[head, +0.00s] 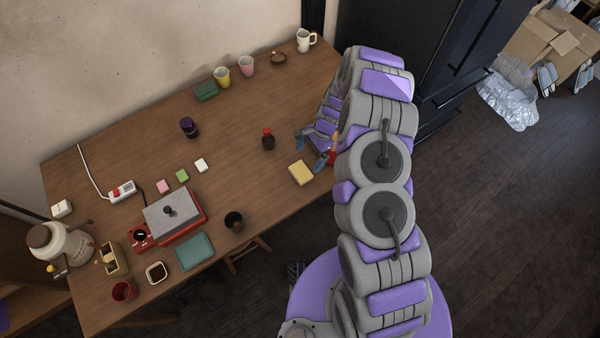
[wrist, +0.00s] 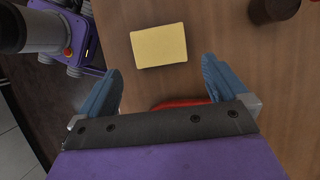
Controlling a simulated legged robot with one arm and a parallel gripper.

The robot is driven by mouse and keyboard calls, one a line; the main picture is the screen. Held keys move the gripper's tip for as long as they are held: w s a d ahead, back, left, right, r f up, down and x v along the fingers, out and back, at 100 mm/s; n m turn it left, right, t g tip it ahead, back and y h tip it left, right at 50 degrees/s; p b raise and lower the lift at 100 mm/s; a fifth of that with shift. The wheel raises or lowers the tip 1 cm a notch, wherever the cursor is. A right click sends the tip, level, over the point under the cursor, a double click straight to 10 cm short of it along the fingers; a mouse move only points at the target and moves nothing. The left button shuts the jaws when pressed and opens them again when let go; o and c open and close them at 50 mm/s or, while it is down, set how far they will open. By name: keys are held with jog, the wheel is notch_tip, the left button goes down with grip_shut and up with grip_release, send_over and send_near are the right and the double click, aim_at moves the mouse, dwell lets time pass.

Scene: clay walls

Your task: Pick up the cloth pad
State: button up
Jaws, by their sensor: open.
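A flat yellow pad (head: 301,173), which looks like the cloth pad, lies on the wooden table (head: 250,130) near its front edge. In the wrist view the yellow pad (wrist: 159,46) lies just beyond the fingertips, roughly centred between them and apart from both. My gripper (head: 311,149) is open and empty above the table, beside the pad; its two blue fingers show in the wrist view (wrist: 160,76). A flat teal piece (head: 195,252) and a dark green block (head: 206,91) also lie on the table; I cannot tell if either is cloth.
A red object (wrist: 181,102) lies partly hidden under my gripper. A dark cup (head: 234,222) stands near the front edge.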

aim_at(301, 171)
jog(key=shift+x, duration=1.15)
jog(key=shift+s+a+f, duration=0.15)
jog(key=shift+f, duration=0.4)
jog(key=b+x, duration=0.1)
jog(key=x, duration=0.3)
jog(key=shift+s+a+f, duration=0.1)
jog(key=shift+a+f, duration=0.1)
jog(key=shift+c, duration=0.2)
jog(key=c, duration=0.8)
jog(key=shift+r, duration=0.1)
